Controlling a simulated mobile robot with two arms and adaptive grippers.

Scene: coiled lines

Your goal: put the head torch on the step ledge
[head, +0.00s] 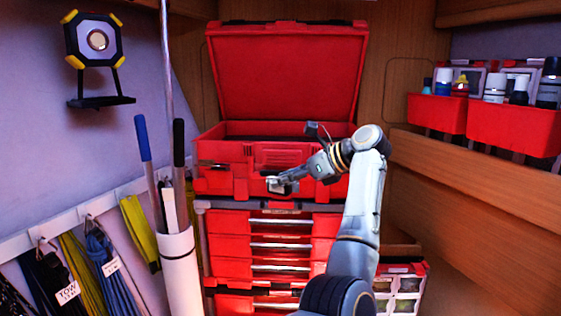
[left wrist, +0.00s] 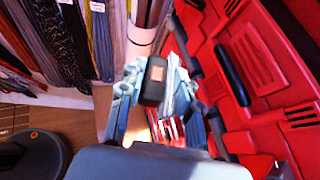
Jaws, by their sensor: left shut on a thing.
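My left gripper (head: 281,184) is in front of the open red toolbox in the head view, at the height of its latch. It is shut on the head torch, a small dark block with an orange-red patch, which shows between the fingers in the left wrist view (left wrist: 153,80). In the head view the torch is small and hard to make out. A wooden ledge (head: 480,180) runs along the right wall below the red bins; I cannot tell for certain that it is the step ledge. My right gripper is not in view.
The red toolbox (head: 225,180) stands open on a red drawer unit (head: 228,222). Coiled lines (head: 103,262) and a white tube of poles (head: 180,265) are at the left. A work lamp (head: 93,40) is on the left wall. Red bins (head: 515,130) hold bottles at the right.

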